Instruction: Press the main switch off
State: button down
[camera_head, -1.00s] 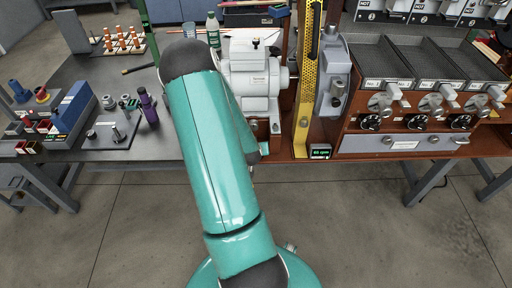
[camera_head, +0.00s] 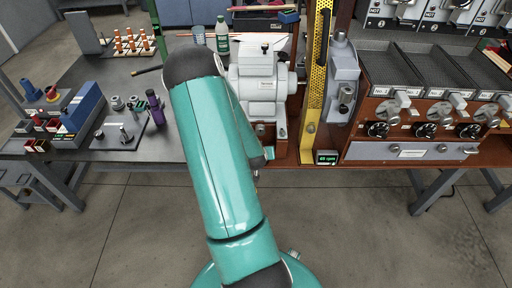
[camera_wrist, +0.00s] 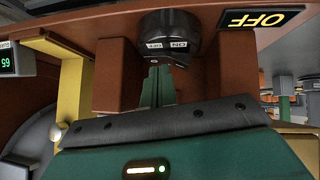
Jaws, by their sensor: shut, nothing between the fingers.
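The main switch (camera_wrist: 168,40) is a dark rounded housing with small ON and OFF labels, seen upside down at the top middle of the wrist view. It is under a red-brown panel between two legs. My gripper (camera_wrist: 158,70) is shut and empty, its narrow green fingers pointing at the switch's lower face. The fingertips overlap the switch's edge in the picture; I cannot tell whether they touch it. The switch's setting is unclear. In the head view my teal arm hides the switch and the fingertips.
A black OFF plate (camera_wrist: 262,18) is beside the switch. A yellow upright (camera_wrist: 72,100) stands left in the wrist view. In the head view a grey machine (camera_head: 262,85), an rpm display (camera_head: 326,157) and a knobbed unit (camera_head: 425,110) line the bench. The floor in front is open.

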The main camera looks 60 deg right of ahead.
jog(key=r, duration=0.4)
jog(key=shift+w+a+r, duration=0.35)
jog(key=shift+w+a, duration=0.05)
jog(key=v, duration=0.9)
jog(key=shift+a, duration=0.2)
jog(key=shift+s, duration=0.1)
jog(key=w+a+r+n+t+y, duration=0.25)
jog(key=w+a+r, duration=0.4)
jog(key=a, duration=0.45)
jog(key=w+a+r+n+t+y, duration=0.1)
jog(key=w+a+r+n+y, duration=0.25)
jog(key=w+a+r, duration=0.4)
jog(key=s+a+r+n+y, duration=0.1)
jog(key=s+a+r+n, duration=0.2)
jog(key=a+r, duration=0.3)
jog(key=s+a+r+n+y, duration=0.1)
jog(key=s+a+r, duration=0.4)
jog(key=a, duration=1.1)
jog(key=shift+s+a+r+n+y, duration=0.2)
jog(key=shift+s+r+n+y, duration=0.3)
jog(key=shift+n, duration=0.4)
